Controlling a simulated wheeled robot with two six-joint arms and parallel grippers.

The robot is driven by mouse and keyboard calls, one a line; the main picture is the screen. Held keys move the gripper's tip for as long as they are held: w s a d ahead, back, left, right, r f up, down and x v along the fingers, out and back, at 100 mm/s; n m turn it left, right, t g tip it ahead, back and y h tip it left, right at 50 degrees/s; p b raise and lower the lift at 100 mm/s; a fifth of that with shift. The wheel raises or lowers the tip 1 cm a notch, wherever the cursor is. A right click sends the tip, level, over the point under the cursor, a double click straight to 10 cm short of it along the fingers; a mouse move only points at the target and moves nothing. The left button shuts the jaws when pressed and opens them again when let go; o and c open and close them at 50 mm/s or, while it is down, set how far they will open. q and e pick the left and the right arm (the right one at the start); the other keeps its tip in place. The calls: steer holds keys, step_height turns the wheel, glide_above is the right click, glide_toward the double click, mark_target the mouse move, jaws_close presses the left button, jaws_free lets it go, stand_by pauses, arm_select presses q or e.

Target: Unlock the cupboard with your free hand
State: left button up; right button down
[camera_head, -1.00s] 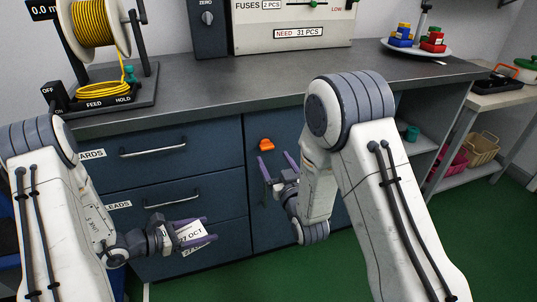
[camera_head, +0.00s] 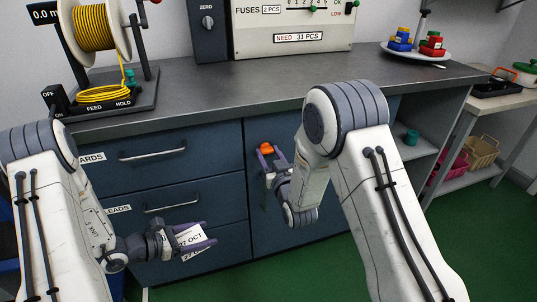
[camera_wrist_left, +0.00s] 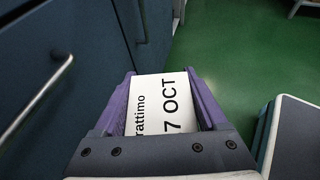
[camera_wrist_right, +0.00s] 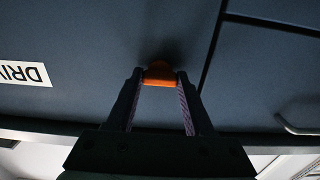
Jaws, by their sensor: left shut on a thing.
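The cupboard (camera_head: 265,230) is the dark blue door right of the drawers, under the worktop. An orange catch (camera_head: 266,148) sits near its top; it also shows in the right wrist view (camera_wrist_right: 159,74). My right gripper (camera_head: 270,160) is at the catch, with one finger on each side of it; the fingers are apart, close to its sides, and I cannot tell whether they touch it. My left gripper (camera_head: 205,236) is shut on a white card (camera_wrist_left: 162,105) printed "7 OCT", held in front of the lower drawers.
The drawers (camera_head: 205,170) have bar handles and labels. A yellow wire spool (camera_head: 93,22) and a fuse machine (camera_head: 300,42) stand on the worktop (camera_head: 230,87). Open shelves (camera_head: 418,148) are right of the cupboard. Green floor (camera_head: 480,240) is clear at the right.

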arm_select(q)
steer(key=shift+f, duration=0.15)
steer(key=shift+f+b, duration=0.85)
steer(key=shift+b, duration=0.15)
arm_select(e)
steer(key=m, duration=0.3)
steer(key=shift+f+m, duration=0.1)
steer(key=shift+m, duration=0.3)
steer(key=m+b, duration=0.2)
steer(key=m, duration=0.3)
steer(key=shift+m, duration=0.3)
steer(key=m+b, duration=0.2)
steer(key=m, duration=0.2)
arm_select(q)
steer(key=shift+f+b, duration=0.95)
steer(key=shift+f, duration=2)
arm_select(e)
steer(key=shift+m, duration=2.2)
steer(key=shift+c, duration=1.4)
jaws_free()
